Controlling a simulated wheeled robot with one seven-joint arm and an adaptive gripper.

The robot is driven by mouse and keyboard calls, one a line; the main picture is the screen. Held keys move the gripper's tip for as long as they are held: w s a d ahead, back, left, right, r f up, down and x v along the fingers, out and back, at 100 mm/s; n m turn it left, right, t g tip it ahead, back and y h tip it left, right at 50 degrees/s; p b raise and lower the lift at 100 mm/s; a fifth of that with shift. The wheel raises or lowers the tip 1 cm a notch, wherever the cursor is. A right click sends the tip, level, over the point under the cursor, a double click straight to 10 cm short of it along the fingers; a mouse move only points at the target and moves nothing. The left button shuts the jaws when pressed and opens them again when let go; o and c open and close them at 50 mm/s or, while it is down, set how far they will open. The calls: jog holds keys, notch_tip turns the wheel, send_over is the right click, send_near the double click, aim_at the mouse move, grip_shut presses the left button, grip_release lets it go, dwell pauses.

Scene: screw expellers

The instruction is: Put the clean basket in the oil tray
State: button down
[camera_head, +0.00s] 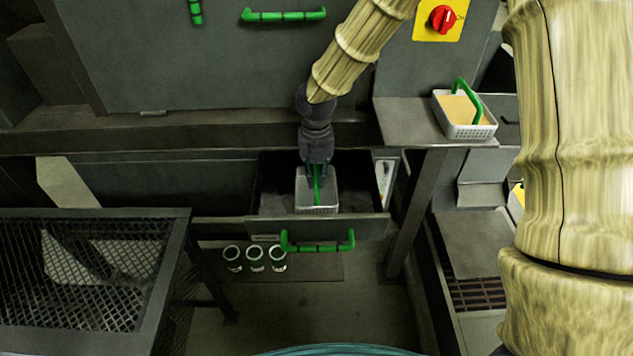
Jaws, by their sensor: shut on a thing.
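A light grey basket (318,208) with a green handle sits inside the open dark drawer-like oil tray (272,200), toward its middle. I cannot tell whether its underside touches the tray floor. My gripper (317,178) points down from above and is shut on the basket's green handle. The gripper hides part of the handle and the basket's back side. The oil tray has a green front handle (317,246) and is pulled out toward me. A second basket (466,118), light grey with tan contents and a green handle, stands on a shelf at the right.
A mesh-topped metal table (75,275) fills the lower left. Several open cans (255,256) stand on the floor mat below the tray. A post (414,210) rises just right of the tray. A yellow panel with a red switch (441,19) is above.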

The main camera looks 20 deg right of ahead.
jog(key=shift+f, duration=1.45)
jog(key=shift+f, duration=0.1)
jog(key=c, duration=1.5)
grip_release()
notch_tip(320, 180, up, 12)
jog(key=shift+r, duration=0.1)
